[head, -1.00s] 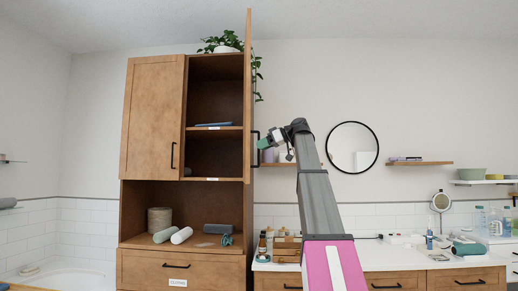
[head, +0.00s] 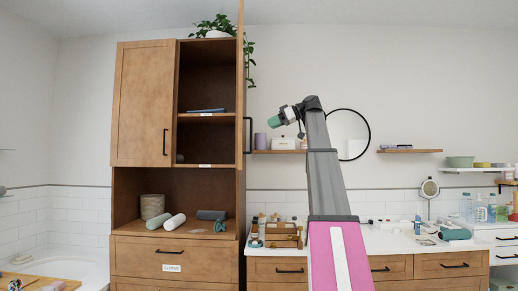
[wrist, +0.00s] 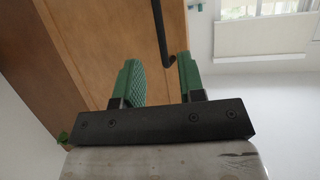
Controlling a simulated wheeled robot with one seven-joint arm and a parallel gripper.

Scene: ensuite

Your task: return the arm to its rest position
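My gripper (head: 275,120) is raised in front of the back wall, to the right of the tall wooden cabinet's open door (head: 241,90). In the wrist view my gripper (wrist: 160,80) shows two green fingers standing apart with nothing between them. Behind the fingers is a brown wood panel (wrist: 95,40) with a black bar handle (wrist: 160,30). I cannot tell how far the panel is from the fingertips. My arm reaches up from the bottom of the head view.
The tall cabinet (head: 140,100) has its right door swung out. Its open niche holds rolled towels (head: 174,222) and a basket (head: 152,206). A counter (head: 385,243) with a wooden organizer (head: 282,235) runs right. A round mirror (head: 354,149) hangs behind my arm.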

